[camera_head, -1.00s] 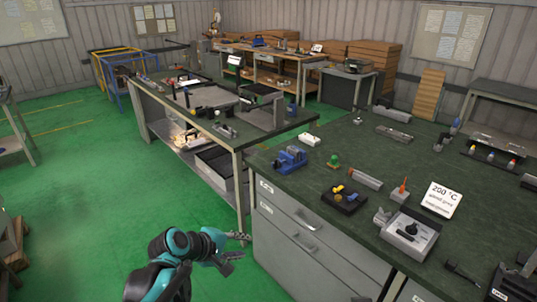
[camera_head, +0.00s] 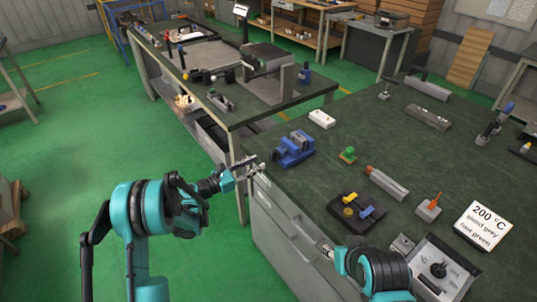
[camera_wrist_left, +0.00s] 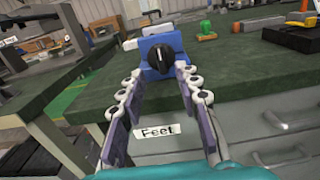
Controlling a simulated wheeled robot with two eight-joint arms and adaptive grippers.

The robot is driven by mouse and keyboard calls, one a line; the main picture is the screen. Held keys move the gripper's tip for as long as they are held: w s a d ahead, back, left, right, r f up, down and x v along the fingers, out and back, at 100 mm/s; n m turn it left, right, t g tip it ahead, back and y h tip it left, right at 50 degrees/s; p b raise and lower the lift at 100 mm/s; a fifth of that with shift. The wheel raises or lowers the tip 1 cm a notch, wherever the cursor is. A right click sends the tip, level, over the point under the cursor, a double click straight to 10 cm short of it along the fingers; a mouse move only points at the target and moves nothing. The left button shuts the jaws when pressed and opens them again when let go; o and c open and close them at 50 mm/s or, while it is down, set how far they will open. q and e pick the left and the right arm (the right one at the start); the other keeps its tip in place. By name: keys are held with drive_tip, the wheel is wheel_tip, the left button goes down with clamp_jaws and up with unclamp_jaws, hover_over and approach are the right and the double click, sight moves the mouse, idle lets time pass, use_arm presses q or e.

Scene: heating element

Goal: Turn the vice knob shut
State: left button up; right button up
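The blue vice (camera_head: 293,149) stands near the left front corner of the dark green bench top. In the left wrist view the vice (camera_wrist_left: 163,42) is straight ahead, and its black round knob (camera_wrist_left: 157,58) faces the camera with a pale mark line on it. My left gripper (camera_head: 254,166) is at the bench corner, just short of the vice. Its two fingers (camera_wrist_left: 160,72) are spread and empty, with the knob framed between and beyond the tips; contact is not visible. My right gripper (camera_head: 328,251) is low at the bench front, its fingers too small to read.
A black tray with yellow and blue pieces (camera_head: 356,210), a green-topped piece (camera_head: 348,155), a grey bar (camera_head: 386,183) and a white block (camera_head: 322,118) lie on the bench. Drawers (camera_head: 285,235) fill the bench front.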

sight(272, 156)
use_arm(q)
drive_tip(key=b+x, duration=0.1)
drive_tip(key=x, duration=0.4)
drive_tip(key=shift+w+d+f, duration=0.1)
drive_tip(key=shift+d, duration=0.15)
drive_tip(key=shift+w+d+b, duration=0.25)
drive_tip(key=shift+d+b, duration=0.05)
clamp_jaws()
